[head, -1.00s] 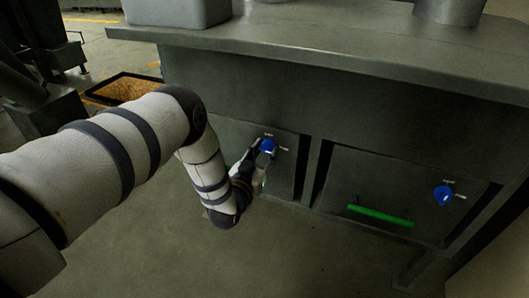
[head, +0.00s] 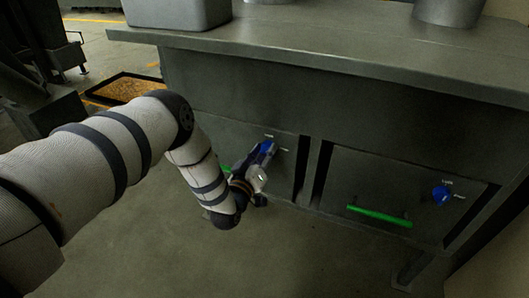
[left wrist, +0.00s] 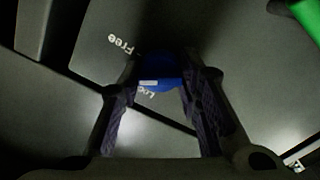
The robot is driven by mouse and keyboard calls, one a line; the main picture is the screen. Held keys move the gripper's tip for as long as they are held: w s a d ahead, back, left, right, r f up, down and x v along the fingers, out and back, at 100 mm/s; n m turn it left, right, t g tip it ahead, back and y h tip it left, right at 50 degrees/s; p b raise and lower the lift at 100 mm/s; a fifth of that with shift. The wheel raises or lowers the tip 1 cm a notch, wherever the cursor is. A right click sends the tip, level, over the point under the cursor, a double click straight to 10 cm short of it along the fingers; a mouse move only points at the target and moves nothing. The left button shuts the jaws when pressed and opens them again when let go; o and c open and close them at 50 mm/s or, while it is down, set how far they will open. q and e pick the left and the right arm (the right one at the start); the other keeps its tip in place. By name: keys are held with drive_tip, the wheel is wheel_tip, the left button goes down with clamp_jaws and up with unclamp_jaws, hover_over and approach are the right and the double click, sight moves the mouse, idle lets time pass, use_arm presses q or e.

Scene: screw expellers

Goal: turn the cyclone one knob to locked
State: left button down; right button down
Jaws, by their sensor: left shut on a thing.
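A blue knob (head: 266,147) sits on the left grey door panel under the bench. My left gripper (head: 262,156) reaches it from the front and is shut on it. In the left wrist view the blue knob (left wrist: 162,70) is between the two dark fingers (left wrist: 160,85). A white mark shows on the knob, near a partly hidden label (left wrist: 143,93) that begins "Loc". The "Free" label (left wrist: 121,42) is at the knob's upper left. My right gripper is not in view.
A second blue knob (head: 441,194) and a green handle bar (head: 380,215) are on the right door panel. The grey bench top (head: 330,45) overhangs both doors. A tray of brown material (head: 122,88) lies at the left. The floor in front is clear.

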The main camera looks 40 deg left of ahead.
use_arm(q)
drive_tip(key=n, duration=0.5)
drive_tip(key=shift+f+n, duration=0.1)
drive_tip(key=shift+n, duration=0.2)
drive_tip(key=n+b, duration=0.1)
drive_tip(key=n, duration=0.4)
drive_tip(key=shift+d, duration=0.15)
drive_tip(key=shift+n, duration=0.4)
drive_tip(key=c, duration=1.2)
unclamp_jaws()
drive_tip(key=shift+o, duration=0.2)
drive_tip(key=v, duration=1.2)
